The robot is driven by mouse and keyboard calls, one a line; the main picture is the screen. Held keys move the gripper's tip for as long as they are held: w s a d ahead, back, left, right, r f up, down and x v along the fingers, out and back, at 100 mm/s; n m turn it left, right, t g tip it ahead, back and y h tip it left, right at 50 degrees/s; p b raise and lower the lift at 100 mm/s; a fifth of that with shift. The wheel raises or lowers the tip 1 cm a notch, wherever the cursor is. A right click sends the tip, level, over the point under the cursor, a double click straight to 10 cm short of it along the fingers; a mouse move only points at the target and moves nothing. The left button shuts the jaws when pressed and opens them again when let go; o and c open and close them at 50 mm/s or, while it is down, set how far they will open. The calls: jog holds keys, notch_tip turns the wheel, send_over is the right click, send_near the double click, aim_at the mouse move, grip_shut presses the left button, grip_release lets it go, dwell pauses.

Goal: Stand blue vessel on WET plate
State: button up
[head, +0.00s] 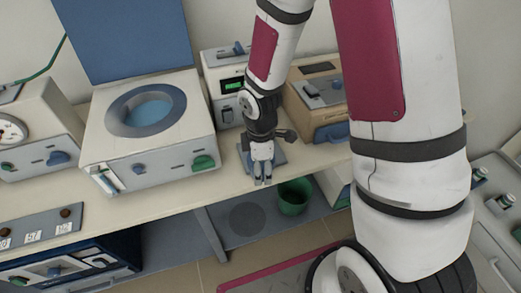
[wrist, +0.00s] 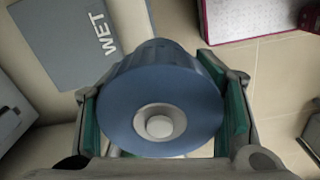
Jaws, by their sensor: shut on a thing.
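The blue vessel (wrist: 125,105) is a round, dark blue body with a pale ring and white knob on the end facing the wrist camera. My gripper (wrist: 165,112) is shut on it, with green pads against both sides. I cannot make out the vessel there.
A green bin (head: 294,196) stands below the bench edge. Tiled floor (wrist: 270,70) shows right of the vessel.

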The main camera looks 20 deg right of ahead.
jog(key=s+n, duration=0.2)
jog(key=shift+s+a+f+n, duration=0.15)
jog(key=shift+a+n, duration=0.15)
jog(key=shift+a, duration=0.1)
jog(key=w+d, duration=0.1)
jog(key=w, duration=0.4)
jog(key=w+d+f, duration=0.1)
jog(key=w+d, duration=0.1)
jog(key=w, duration=0.2)
jog(key=w+d, duration=0.1)
jog(key=w, duration=0.4)
jog(key=shift+w+d+f+p, duration=0.2)
jog(key=shift+w+d+p, duration=0.1)
jog(key=shift+w+p, duration=0.05)
jog(key=shift+w+f, duration=0.15)
jog(key=shift+f, duration=0.05)
jog(key=shift+f+p, duration=0.35)
jog(key=shift+f, duration=1.2)
jog(key=shift+f, duration=0.2)
jog(key=o, duration=1.6)
jog(key=shift+o, duration=0.2)
